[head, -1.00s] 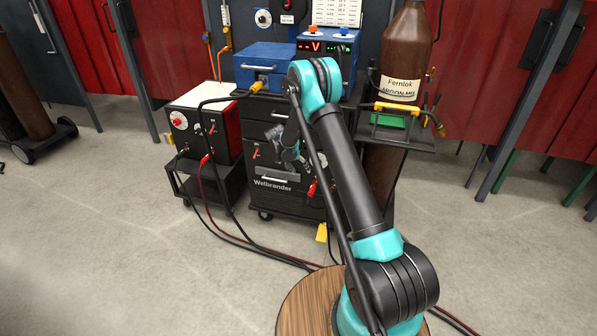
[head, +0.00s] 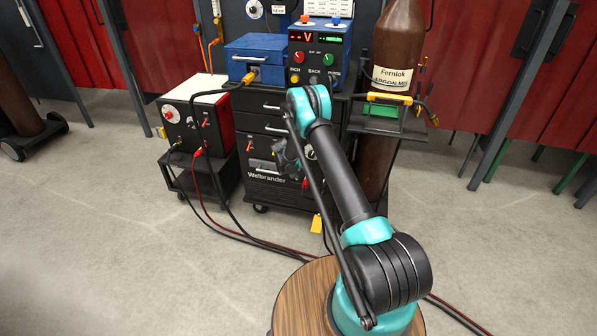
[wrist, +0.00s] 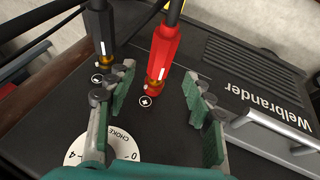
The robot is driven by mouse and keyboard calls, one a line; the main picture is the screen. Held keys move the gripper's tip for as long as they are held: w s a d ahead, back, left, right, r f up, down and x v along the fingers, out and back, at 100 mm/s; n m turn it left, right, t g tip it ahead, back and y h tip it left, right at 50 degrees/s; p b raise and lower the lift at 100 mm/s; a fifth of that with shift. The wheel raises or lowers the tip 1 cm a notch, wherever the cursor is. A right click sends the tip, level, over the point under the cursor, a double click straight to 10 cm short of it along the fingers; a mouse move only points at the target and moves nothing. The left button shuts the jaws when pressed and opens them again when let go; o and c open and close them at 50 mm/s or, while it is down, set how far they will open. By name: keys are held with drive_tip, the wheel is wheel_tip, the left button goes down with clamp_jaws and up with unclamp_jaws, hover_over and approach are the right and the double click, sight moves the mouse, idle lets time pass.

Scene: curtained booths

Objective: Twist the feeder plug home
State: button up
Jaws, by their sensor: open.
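A red plug (wrist: 165,42) with a brass collar points at a plus mark on the dark Welbrander cabinet's face. A black plug (wrist: 101,25) with a brass collar is to its left, at another marked spot. Neither is named, so I cannot tell from a label which is the feeder plug. My gripper (wrist: 158,74) is open, its green-padded fingers on either side of the red plug's collar end, with gaps showing. In the head view a red plug (head: 305,184) shows low on the cabinet (head: 272,200).
A CHOKE dial (wrist: 103,152) and a grey bar handle (wrist: 270,130) flank the gripper. A blue box (head: 254,55) with a yellow-ended cable and a control box (head: 320,62) sit on top. A brown gas cylinder (head: 398,40) stands right. Cables cross the floor.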

sight(306, 179)
drive_tip(key=shift+x, duration=2.25)
clamp_jaws()
